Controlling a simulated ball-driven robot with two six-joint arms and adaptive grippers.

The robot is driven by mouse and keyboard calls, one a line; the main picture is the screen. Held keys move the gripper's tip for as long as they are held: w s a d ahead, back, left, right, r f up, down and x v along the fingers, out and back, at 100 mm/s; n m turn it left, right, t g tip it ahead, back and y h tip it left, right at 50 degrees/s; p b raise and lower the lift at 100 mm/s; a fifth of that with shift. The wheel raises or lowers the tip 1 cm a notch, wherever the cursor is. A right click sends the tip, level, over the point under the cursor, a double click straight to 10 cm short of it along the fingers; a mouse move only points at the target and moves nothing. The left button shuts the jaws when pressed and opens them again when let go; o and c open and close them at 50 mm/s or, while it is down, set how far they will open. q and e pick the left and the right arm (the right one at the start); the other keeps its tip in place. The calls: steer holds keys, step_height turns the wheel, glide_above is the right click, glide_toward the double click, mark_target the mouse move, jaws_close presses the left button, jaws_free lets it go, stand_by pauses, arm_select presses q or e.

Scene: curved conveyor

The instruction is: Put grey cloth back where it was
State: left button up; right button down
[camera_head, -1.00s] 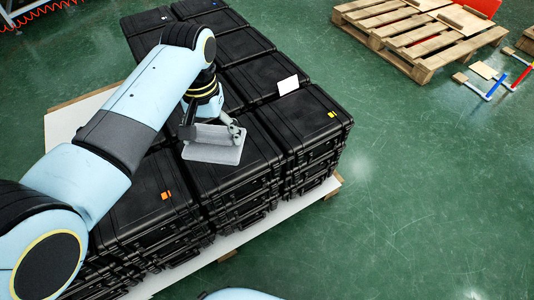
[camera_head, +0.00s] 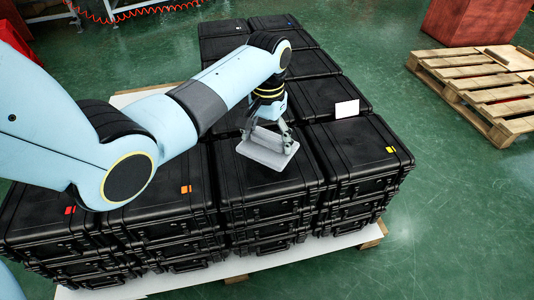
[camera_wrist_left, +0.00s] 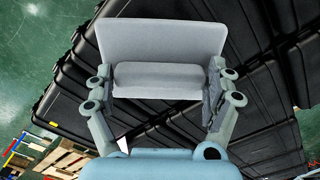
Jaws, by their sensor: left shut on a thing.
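The grey cloth (camera_head: 267,150) is a folded, light grey piece above the black cases in the head view. It also shows in the left wrist view (camera_wrist_left: 160,42), spanning the space between the fingers. My left gripper (camera_head: 270,138) is shut on the cloth, with a finger on either side of it in the left wrist view (camera_wrist_left: 160,85). The cloth hangs over the lid of a black case (camera_head: 262,181) in the front row. Whether it touches the lid I cannot tell. My right gripper is not in view.
Several stacked black cases fill a white-topped pallet (camera_head: 330,246). A white card (camera_head: 347,109) lies on a case behind and right of the gripper. An empty wooden pallet (camera_head: 480,83) and a red box (camera_head: 468,20) stand at the upper right. Green floor is clear at right.

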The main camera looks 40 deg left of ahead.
mark_target(266, 149)
arm_select(q)
steer(key=shift+a+f, duration=0.2)
steer(key=shift+a, duration=0.05)
steer(key=shift+f, duration=0.25)
step_height(266, 149, down, 3)
steer(key=shift+r+b, duration=0.1)
steer(key=shift+b, duration=0.8)
steer(key=shift+f, duration=0.25)
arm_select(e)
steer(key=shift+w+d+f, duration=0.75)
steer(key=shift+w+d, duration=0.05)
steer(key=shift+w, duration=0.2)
arm_select(q)
steer(key=o, duration=0.8)
steer(key=shift+f, duration=0.1)
steer(key=shift+c, duration=0.2)
steer(key=shift+o, duration=1)
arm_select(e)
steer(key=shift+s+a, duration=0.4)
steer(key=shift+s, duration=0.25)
